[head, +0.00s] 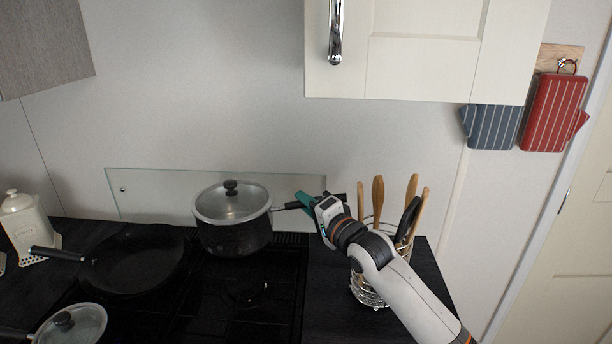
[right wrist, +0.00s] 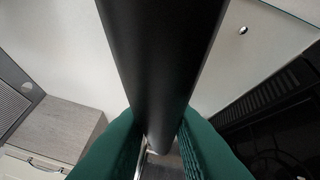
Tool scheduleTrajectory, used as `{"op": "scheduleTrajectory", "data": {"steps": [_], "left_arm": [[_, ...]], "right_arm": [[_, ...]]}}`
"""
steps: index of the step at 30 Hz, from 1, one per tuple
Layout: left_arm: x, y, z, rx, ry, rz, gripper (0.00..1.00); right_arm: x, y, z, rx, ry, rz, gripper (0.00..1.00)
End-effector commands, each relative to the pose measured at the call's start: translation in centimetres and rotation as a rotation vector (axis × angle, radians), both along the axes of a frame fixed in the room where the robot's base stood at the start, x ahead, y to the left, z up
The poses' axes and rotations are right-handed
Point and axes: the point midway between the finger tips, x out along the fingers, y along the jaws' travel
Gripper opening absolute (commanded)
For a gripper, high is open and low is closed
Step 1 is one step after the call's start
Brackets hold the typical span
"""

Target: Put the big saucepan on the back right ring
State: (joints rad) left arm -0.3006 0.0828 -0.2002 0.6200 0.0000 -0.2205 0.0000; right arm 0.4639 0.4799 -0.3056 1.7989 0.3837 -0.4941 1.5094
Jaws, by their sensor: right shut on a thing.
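The big saucepan (head: 234,228), dark with a glass lid and black knob, is upright at the back right of the hob (head: 215,310). Its handle points right. My right gripper (head: 305,201) is shut on the handle, which also fills the middle of the right wrist view (right wrist: 160,60) between the green fingers. The pan hides the ring beneath it, and I cannot tell whether its base touches the hob. My left gripper is not in view.
A frying pan (head: 135,262) is at the back left, and a smaller lidded pan (head: 72,328) is at the front left. A wire utensil holder (head: 366,290) stands right of the hob, close to my right arm. A glass splashback (head: 150,190) is behind. The front right ring area (head: 245,292) is clear.

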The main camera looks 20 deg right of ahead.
Motion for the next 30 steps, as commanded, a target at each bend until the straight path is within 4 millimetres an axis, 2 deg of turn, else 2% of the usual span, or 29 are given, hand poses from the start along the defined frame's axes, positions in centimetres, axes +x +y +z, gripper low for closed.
{"op": "scheduleTrajectory", "data": {"steps": [6, 12, 20, 30], "left_arm": [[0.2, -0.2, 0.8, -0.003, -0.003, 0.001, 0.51], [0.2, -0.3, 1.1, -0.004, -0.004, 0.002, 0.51], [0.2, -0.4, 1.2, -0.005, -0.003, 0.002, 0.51], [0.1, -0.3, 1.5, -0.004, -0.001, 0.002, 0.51]], "right_arm": [[0.0, 0.0, -4.6, 0.008, -0.005, 0.001, 0.00], [0.0, 0.0, -8.4, 0.009, -0.008, 0.001, 0.00], [0.0, 0.0, -10.4, 0.011, -0.012, 0.001, 0.00], [0.1, 0.1, -14.2, 0.011, -0.010, 0.002, 0.00]]}}
